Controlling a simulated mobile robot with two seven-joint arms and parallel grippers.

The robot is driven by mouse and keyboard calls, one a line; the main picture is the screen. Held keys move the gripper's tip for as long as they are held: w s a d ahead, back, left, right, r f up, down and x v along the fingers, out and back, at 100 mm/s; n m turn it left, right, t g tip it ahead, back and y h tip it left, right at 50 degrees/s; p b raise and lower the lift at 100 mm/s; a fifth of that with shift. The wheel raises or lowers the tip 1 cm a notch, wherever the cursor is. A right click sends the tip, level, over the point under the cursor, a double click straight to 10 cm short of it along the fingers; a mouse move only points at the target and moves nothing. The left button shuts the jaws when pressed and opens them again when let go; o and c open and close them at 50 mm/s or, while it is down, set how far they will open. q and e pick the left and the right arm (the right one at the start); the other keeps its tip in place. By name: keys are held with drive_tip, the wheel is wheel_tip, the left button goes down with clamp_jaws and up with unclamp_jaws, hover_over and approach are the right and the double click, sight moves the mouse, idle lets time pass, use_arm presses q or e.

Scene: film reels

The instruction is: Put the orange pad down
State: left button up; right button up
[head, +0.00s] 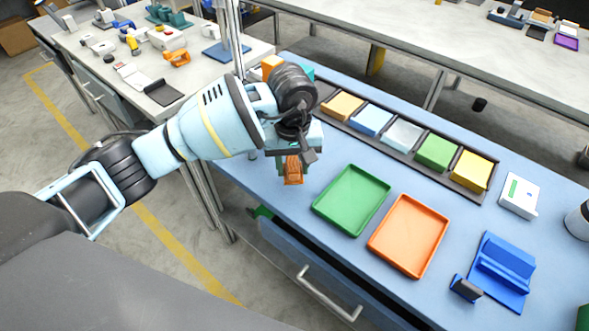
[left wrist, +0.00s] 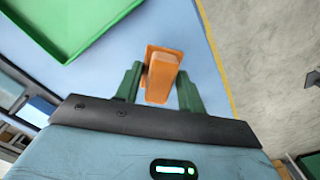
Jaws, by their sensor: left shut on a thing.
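My left gripper (head: 292,168) is shut on the orange pad (head: 293,172), near the left front part of the blue table. In the left wrist view the orange pad (left wrist: 161,76) stands between the two green fingers of my left gripper (left wrist: 160,88). The blue table top shows behind it, and I cannot tell whether the pad touches it. An orange tray (head: 408,237) and a green tray (head: 351,200) lie to the right of the gripper, both empty. My right gripper is not in view.
A dark rack (head: 405,155) at the back holds several coloured blocks. A white box (head: 519,196) and a blue stand (head: 503,272) are at the right. A drawer (head: 300,255) is open below the front edge. The table between gripper and trays is bare.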

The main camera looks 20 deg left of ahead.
sight(294, 172)
use_arm(q)
drive_tip(key=shift+w, duration=0.3)
drive_tip(key=shift+w, duration=0.1)
drive_tip(key=shift+w, duration=0.25)
drive_tip(key=shift+f, duration=1.75)
drive_tip(key=shift+f, duration=0.3)
drive_tip(key=o, duration=0.9)
drive_tip(key=shift+r, duration=0.1)
